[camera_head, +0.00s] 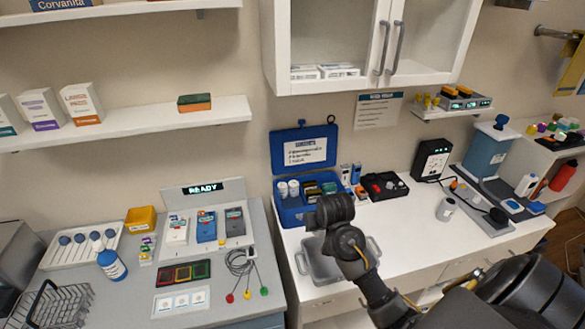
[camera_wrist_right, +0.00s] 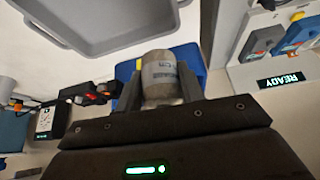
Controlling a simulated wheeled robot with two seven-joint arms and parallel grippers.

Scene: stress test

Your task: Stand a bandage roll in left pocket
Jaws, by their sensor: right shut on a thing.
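My right gripper (camera_wrist_right: 161,80) is shut on a pale grey, printed bandage roll (camera_wrist_right: 162,70) in the right wrist view. In the head view my right arm reaches in from the lower right, and its dark wrist covers the roll and the fingers. The open blue case (camera_head: 290,215) stands on the white counter, its lid (camera_head: 276,152) raised behind it with a white label. White rolls (camera_head: 288,188) stand in its left part, with dark and coloured packs to their right. My wrist hides part of the case's front right. My left gripper is not in view.
A grey tray (camera_head: 301,263) lies in front of the case, partly behind my arm. A black box with red items (camera_head: 383,185) and small blue and white packs stand right of the case. A grey cabinet (camera_head: 262,290) with devices is at left.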

